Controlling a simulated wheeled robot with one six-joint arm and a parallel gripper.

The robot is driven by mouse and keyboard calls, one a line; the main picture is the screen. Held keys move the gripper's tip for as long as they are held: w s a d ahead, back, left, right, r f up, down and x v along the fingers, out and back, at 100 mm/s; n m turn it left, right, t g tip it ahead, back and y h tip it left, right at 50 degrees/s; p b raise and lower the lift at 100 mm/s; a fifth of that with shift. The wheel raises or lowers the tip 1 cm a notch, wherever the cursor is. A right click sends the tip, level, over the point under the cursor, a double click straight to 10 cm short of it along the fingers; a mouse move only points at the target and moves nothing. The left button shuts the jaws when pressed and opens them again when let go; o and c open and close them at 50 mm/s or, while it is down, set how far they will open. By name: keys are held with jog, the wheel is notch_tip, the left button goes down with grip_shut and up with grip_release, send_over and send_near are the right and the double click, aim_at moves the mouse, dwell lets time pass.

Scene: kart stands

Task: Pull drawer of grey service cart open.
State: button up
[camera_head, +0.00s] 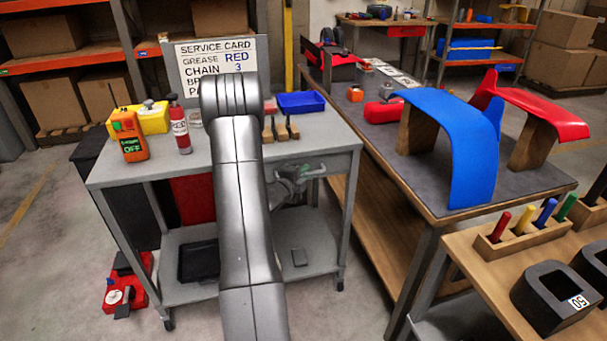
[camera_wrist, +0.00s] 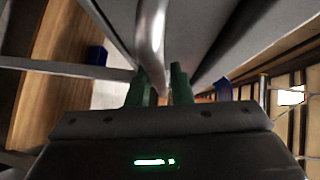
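The grey service cart (camera_head: 330,140) stands ahead, with a top shelf and a lower shelf. My arm crosses in front of it and hides most of its drawer front, so I cannot tell how far the drawer is out. My gripper (camera_head: 293,180) is just below the cart's top front edge, right of my forearm. In the wrist view, its two green fingers (camera_wrist: 161,87) stand apart. A silver handle bar (camera_wrist: 151,38) runs down toward the gap between them, beside a grey panel (camera_wrist: 215,40). Contact with the bar is not clear.
On the cart top are an orange device (camera_head: 130,135), a red bottle (camera_head: 179,125), a sign (camera_head: 217,70) and a blue tray (camera_head: 300,102). A workbench (camera_head: 430,185) stands close on the right. A red jack (camera_head: 127,285) lies on the floor at left.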

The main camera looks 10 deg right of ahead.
grip_shut()
jog(key=shift+s, duration=0.1)
jog(key=s+b, duration=1.3)
jog(key=s, duration=1)
jog(key=shift+d, duration=0.4)
grip_release()
